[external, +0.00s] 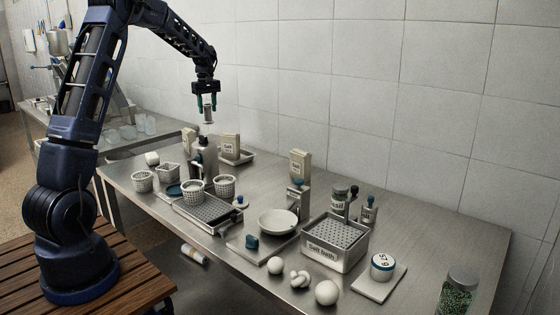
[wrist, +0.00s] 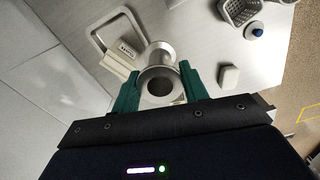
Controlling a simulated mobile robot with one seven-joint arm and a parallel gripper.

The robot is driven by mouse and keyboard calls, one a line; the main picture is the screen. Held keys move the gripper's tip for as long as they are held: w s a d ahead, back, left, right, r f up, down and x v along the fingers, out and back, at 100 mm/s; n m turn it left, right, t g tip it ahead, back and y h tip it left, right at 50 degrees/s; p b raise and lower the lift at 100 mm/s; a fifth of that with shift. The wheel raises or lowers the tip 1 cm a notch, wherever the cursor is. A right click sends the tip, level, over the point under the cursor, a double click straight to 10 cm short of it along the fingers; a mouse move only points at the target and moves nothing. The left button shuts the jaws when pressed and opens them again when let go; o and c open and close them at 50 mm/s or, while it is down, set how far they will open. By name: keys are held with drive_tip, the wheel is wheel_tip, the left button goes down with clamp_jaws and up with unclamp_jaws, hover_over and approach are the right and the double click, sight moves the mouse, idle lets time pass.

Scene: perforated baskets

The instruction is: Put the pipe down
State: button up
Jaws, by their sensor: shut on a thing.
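The pipe (external: 208,113) is a short grey metal cylinder with an open round end. My gripper (external: 207,102) is shut on it and holds it upright in the air, well above the back left of the steel table. In the wrist view the pipe (wrist: 160,85) sits between the two green fingers of my gripper (wrist: 160,78), with its hollow end facing the camera. A round grey metal shape shows just past it there; I cannot tell whether it belongs to the pipe.
Below the pipe stand a grey bottle (external: 208,158) and a salt box (external: 230,146) on a shallow tray (external: 246,159). Perforated baskets (external: 194,190) are nearer the front. Bare steel (external: 262,183) lies right of the tray. The tiled wall (external: 350,80) runs behind.

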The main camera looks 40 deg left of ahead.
drive_tip(key=w+d+m, duration=0.2)
drive_tip(key=d+m, duration=0.5)
drive_tip(key=d, duration=3.2)
wheel_tip(320, 180, down, 20)
drive_tip(key=shift+r, duration=0.1)
drive_tip(key=shift+f, duration=0.2)
drive_tip(key=o, duration=1.1)
drive_tip(key=shift+r, duration=0.1)
